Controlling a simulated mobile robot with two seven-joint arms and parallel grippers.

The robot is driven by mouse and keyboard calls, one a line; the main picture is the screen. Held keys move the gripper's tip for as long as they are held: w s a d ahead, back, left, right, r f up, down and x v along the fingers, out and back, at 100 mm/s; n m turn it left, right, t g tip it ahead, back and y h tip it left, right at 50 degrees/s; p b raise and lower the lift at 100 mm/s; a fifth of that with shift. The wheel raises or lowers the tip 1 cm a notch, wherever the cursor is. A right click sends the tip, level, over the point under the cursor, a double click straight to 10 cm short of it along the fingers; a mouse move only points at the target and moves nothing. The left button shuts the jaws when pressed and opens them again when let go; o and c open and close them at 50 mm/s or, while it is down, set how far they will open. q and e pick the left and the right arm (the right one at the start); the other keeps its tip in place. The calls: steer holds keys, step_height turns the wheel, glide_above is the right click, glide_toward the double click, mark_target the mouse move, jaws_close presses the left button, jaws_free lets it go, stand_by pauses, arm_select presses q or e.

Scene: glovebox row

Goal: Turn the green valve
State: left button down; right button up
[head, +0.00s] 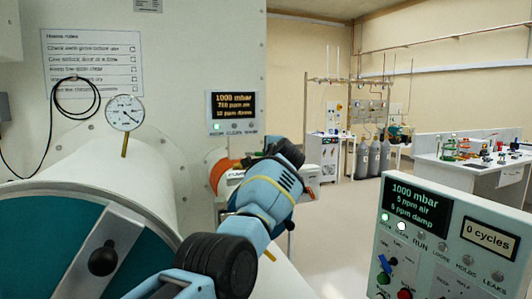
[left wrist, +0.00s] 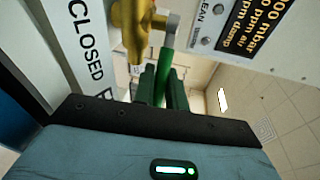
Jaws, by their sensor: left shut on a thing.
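The green valve shows in the left wrist view as a green handle (left wrist: 166,68) on a brass body (left wrist: 132,28). My left gripper (left wrist: 164,88) has its two dark fingers on either side of the green handle and is shut on it. A white plate with the word CLOSED (left wrist: 86,42) is left of the brass body. In the head view my left arm reaches forward from the bottom, and its own links hide the fingers and the valve. My right gripper is in neither view.
A display panel (head: 233,111) is on the wall behind my arm. A round gauge (head: 125,113) stands on the white cylinder (head: 135,166) at left. A control panel (head: 450,240) stands at front right. Open floor (head: 335,220) lies between, with benches and gas cylinders further back.

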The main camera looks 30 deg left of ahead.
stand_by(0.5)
arm_select(q)
steer(key=c, duration=1.7)
jaws_free()
steer(key=shift+s, duration=0.1)
